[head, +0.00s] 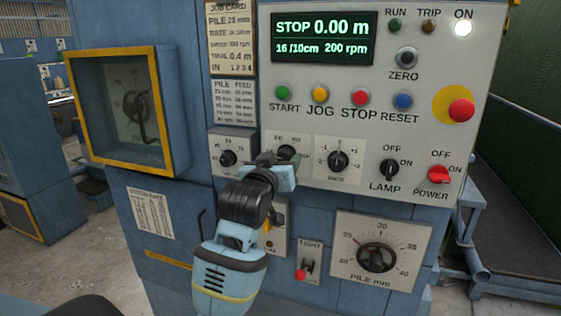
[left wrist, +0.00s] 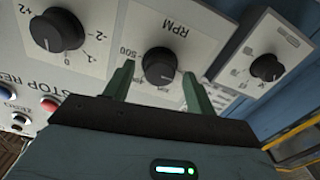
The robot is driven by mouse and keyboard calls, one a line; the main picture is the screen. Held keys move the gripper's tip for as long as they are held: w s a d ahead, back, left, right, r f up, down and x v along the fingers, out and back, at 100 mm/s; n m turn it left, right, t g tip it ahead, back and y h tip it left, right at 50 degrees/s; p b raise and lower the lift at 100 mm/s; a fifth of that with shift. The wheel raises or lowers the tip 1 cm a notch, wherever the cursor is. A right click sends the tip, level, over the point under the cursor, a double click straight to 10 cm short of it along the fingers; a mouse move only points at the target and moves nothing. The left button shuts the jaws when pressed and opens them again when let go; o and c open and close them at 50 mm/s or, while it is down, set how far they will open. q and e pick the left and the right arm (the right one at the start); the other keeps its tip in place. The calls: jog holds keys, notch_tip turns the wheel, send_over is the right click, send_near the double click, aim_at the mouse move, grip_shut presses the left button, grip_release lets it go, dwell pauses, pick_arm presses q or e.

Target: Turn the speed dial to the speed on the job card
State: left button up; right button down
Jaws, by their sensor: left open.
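The speed dial (left wrist: 158,67) is a black knob on a pale plate marked RPM in the left wrist view. Its pointer is hard to read. In the head view its plate (head: 303,143) is partly hidden by my left gripper (head: 284,168). In the left wrist view that gripper (left wrist: 158,78) is open, with one green finger on each side of the knob. I cannot tell whether they touch it. The job card (head: 230,38) hangs at the upper left of the panel; its speed line is too blurred to read surely. The display (head: 323,38) reads 200 rpm. My right gripper is not in view.
A ±dial (head: 339,161) and a small dial (head: 228,157) flank the speed dial. Push buttons (head: 320,93) sit above, and lamp (head: 389,168) and red power (head: 438,175) switches to the right. The PILE mm dial (head: 377,257) is below. A yellow-framed box (head: 129,110) stands out at left.

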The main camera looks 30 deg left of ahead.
pick_arm(q)
jog(key=c, duration=1)
